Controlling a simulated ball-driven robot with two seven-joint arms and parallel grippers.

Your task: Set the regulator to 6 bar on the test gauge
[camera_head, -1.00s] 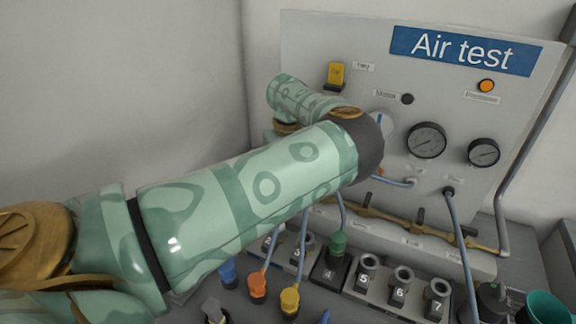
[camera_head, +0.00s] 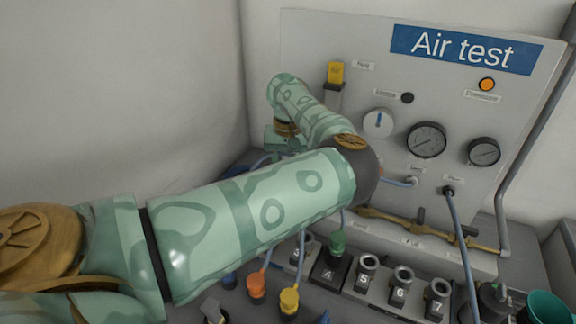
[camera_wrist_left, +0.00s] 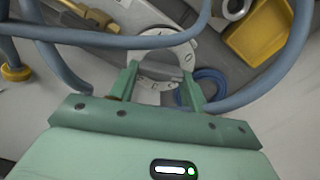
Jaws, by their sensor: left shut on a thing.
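My left gripper (camera_wrist_left: 160,73) is shut on a grey bar-like grip (camera_wrist_left: 157,70) in the left wrist view. A pale round dial with dark tick marks (camera_wrist_left: 152,40) surrounds this grip; it looks like the regulator, though its lettering is unreadable. In the head view my left arm covers the lower left of the panel, and the fingers and the grip are hidden. Two round black gauges sit on the panel, a larger one (camera_head: 427,140) and a smaller one (camera_head: 484,152). I cannot read their scales or tell which is the test gauge. My right gripper is not in view.
The grey panel (camera_head: 330,40) carries a yellow switch (camera_head: 336,73), an orange lamp (camera_head: 487,84) and a white knob with a blue mark (camera_head: 378,123). Numbered sockets (camera_head: 402,285) and hoses (camera_head: 460,235) lie below. Blue hoses (camera_wrist_left: 110,40) and a yellow bin (camera_wrist_left: 258,35) surround the gripper.

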